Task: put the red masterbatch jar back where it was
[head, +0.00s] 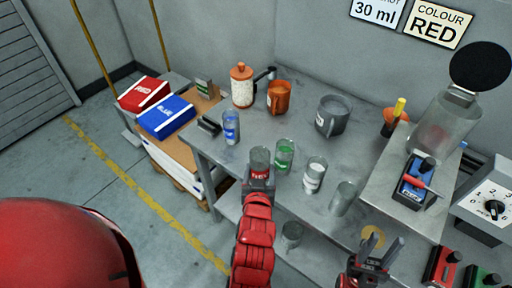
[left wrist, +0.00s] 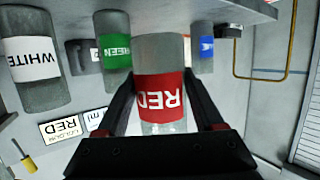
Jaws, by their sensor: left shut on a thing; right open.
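The red masterbatch jar (head: 260,160) is a clear jar with a red label, at the front of the grey table in the head view. My left gripper (head: 258,184) is shut on it from the front. In the left wrist view the red jar (left wrist: 160,90) sits between both fingers, with its RED label upside down in the picture. I cannot tell whether its base touches the table. My right gripper (head: 378,258) is open and empty at the table's front right, near a tan round spot (head: 373,238).
A blue-label jar (head: 231,127) stands left of the red one; a green-label jar (head: 284,155), a white-label jar (head: 314,175) and an unlabelled jar (head: 342,198) stand to the right. Another jar (head: 291,235) is lower, near the front. Pitchers (head: 332,117) stand behind.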

